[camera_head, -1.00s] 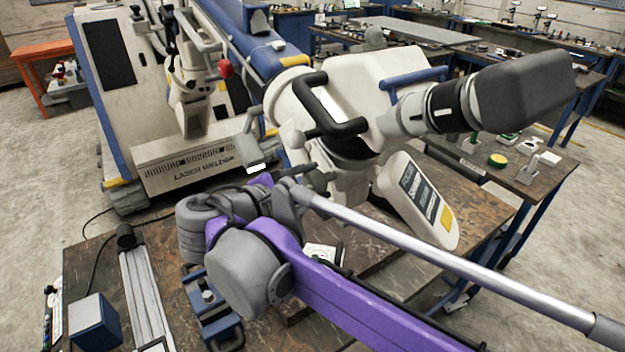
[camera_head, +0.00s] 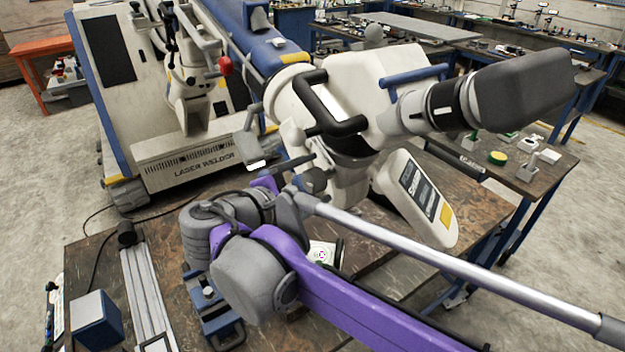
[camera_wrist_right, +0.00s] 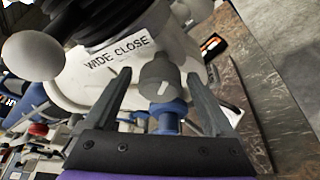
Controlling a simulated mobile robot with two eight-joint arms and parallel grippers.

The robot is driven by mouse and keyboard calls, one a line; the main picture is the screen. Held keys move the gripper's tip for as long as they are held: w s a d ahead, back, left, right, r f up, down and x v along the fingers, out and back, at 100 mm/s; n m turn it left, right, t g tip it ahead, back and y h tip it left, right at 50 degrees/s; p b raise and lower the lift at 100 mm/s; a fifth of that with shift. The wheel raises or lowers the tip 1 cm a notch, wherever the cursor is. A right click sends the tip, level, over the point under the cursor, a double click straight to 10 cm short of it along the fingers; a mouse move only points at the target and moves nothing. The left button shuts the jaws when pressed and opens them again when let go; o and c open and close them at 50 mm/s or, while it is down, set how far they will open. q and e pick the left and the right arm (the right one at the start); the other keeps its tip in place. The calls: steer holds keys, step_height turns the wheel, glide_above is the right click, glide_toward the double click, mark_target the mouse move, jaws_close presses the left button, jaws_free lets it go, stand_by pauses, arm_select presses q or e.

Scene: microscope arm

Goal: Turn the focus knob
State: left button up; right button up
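The microscope (camera_head: 345,95) is a cream head with black handles and a dark grey eyepiece end. In the right wrist view a short grey knob (camera_wrist_right: 161,78) with a white line on its face sits below a "WIDE CLOSE" label on the cream body. A blue part shows just behind the knob. My right gripper (camera_wrist_right: 160,88) is open, with one finger on each side of the knob and a visible gap to both. In the head view my right gripper (camera_head: 306,172) is partly hidden under the microscope head. My left gripper is not in view.
A white ball-ended handle (camera_wrist_right: 32,55) is left of the knob in the wrist view. A laser welder (camera_head: 165,160) stands behind. The workbench (camera_head: 110,260) has a blue block (camera_head: 95,318) at front left.

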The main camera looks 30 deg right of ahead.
steer(key=b+v, duration=0.1)
steer(key=v, duration=1)
steer(key=shift+d+f, duration=0.1)
steer(key=shift+d, duration=0.05)
steer(key=s+d+f+m+g+y, duration=0.1)
steer(key=s+d+f+y, duration=0.1)
steer(key=f, duration=0.5)
steer(key=s+d+f+m+g+y, duration=0.1)
steer(key=s+d+f+y, duration=0.15)
steer(key=f, duration=0.35)
steer(key=s+d+f+m+g+y, duration=0.1)
steer(key=d+f+m+y, duration=0.15)
steer(key=f, duration=0.45)
steer(key=s+a+f+m+t+y, duration=0.1)
steer(key=s+a+f+m+y, duration=0.1)
steer(key=f, duration=0.4)
steer(key=s+a+f+m+t+y, duration=0.1)
steer(key=s+a+f+m+y, duration=0.1)
steer(key=f+m+y, duration=0.3)
steer(key=shift+s+f+t, duration=0.3)
steer(key=shift+s+f, duration=0.05)
steer(key=shift+f, duration=0.15)
